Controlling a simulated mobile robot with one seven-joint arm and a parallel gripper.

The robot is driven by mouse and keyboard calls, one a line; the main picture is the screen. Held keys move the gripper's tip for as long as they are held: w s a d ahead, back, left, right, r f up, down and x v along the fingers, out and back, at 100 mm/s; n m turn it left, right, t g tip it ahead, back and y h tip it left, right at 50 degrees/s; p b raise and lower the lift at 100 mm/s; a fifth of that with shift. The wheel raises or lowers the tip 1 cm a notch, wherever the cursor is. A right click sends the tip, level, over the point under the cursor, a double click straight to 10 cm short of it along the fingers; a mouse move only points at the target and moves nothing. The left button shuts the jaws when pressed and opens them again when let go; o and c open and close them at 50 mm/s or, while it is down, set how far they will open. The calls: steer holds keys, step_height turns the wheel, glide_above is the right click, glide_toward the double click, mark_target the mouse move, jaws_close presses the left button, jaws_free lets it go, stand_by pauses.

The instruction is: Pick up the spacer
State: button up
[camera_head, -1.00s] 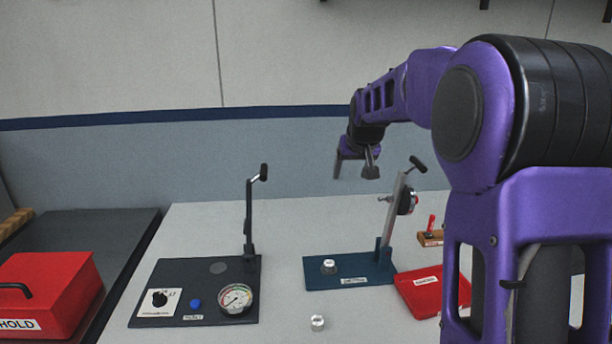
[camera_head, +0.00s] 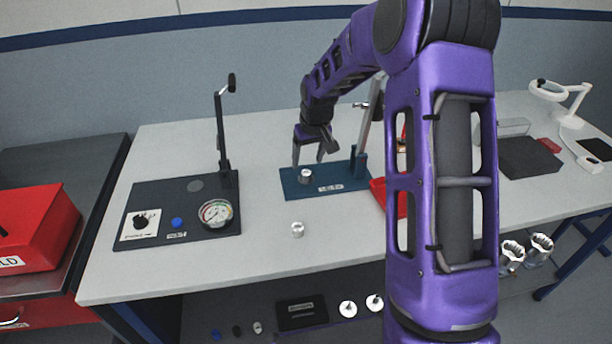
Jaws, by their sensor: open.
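A small silvery cylinder (camera_head: 297,229), which looks like a spacer, stands on the light grey tabletop in front of the blue base plate. A second small silvery round part (camera_head: 305,176) sits on the blue base plate (camera_head: 345,189). I cannot tell from the picture which of the two is the spacer. My gripper (camera_head: 308,157) points down with its fingers apart and nothing visible between them. In the picture it is just above the part on the plate and behind the loose cylinder; its exact height is unclear.
A dark panel (camera_head: 145,232) with a gauge (camera_head: 215,213) and an upright lever (camera_head: 221,125) stands left. A slanted post (camera_head: 363,140) rises from the blue plate close to my gripper. A red tray (camera_head: 380,196) is partly hidden by my arm. The front tabletop is mostly clear.

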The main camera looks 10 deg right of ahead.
mark_target(306, 172)
steer(key=shift+x, duration=2.7)
steer(key=shift+d, duration=0.1)
jaws_close()
